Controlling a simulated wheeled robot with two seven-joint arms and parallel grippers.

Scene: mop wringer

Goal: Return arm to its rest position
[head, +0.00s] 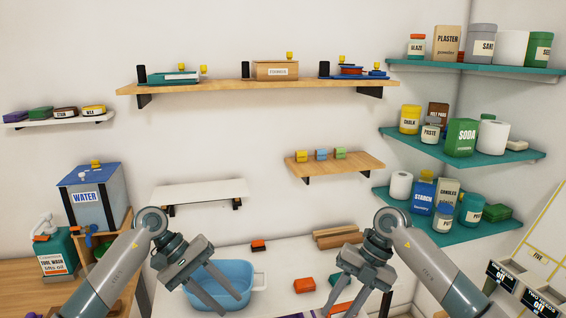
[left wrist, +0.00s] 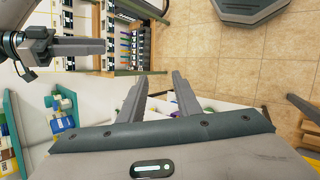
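My left gripper (head: 211,291) hangs in front of the blue tub (head: 236,283) in the head view, its two fingers spread apart with nothing between them. The left wrist view also shows its two fingers (left wrist: 160,88) apart and empty. My right gripper (head: 345,298) is at the lower middle right of the head view, fingers spread and pointing down, with no object seen between them. Both arms are bent and raised in front of the white counter. The fingers partly hide the tub and the counter's front.
A WATER tank (head: 92,198) stands left. A wooden shelf (head: 334,165) and an empty white shelf (head: 200,192) are on the wall.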

